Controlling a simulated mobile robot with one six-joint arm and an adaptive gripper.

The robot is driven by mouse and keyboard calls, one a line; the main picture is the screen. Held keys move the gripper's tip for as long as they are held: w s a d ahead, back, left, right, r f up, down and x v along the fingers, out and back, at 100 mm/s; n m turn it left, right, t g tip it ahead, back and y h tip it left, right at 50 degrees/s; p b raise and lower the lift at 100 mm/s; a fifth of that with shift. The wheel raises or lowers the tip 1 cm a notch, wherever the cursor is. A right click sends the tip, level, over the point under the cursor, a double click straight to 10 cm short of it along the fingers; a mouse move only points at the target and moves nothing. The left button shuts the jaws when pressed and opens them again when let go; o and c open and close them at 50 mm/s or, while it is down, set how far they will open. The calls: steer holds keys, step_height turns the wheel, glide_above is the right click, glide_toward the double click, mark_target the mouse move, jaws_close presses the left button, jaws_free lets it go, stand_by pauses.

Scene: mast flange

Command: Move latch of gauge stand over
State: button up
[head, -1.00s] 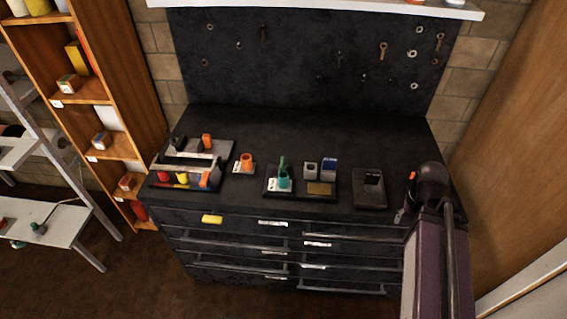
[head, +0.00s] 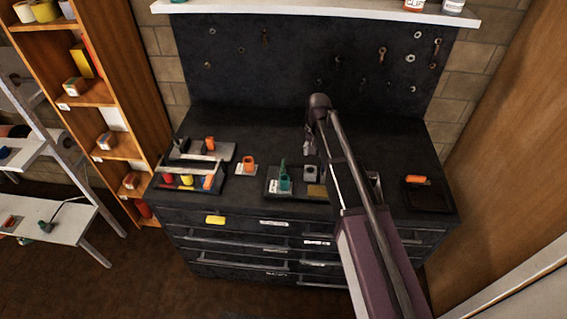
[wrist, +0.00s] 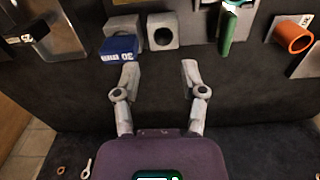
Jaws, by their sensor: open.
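My gripper (wrist: 158,72) shows in the wrist view with its two grey fingers apart and nothing between them. Beyond the fingertips is a grey block with a round hole (wrist: 163,31). A blue block with white lettering (wrist: 119,49) lies close by the left finger; I cannot tell whether they touch.
An orange ring holder (head: 248,163) stands left of the tray. Further left is a rack with red, yellow and orange pieces (head: 187,180). A dark tray with an orange piece (head: 418,180) lies at the right. The rear worktop is mostly clear.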

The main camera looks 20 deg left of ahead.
steer(key=r+p, duration=0.1)
glide_above(283, 165)
steer(key=shift+r+n, duration=0.2)
steer(key=shift+n, duration=0.1)
steer(key=shift+f, duration=0.2)
step_height(283, 165, down, 13)
steer(key=b, duration=1.3)
steer(key=shift+f+b, duration=0.2)
steer(key=shift+b, duration=0.2)
jaws_close()
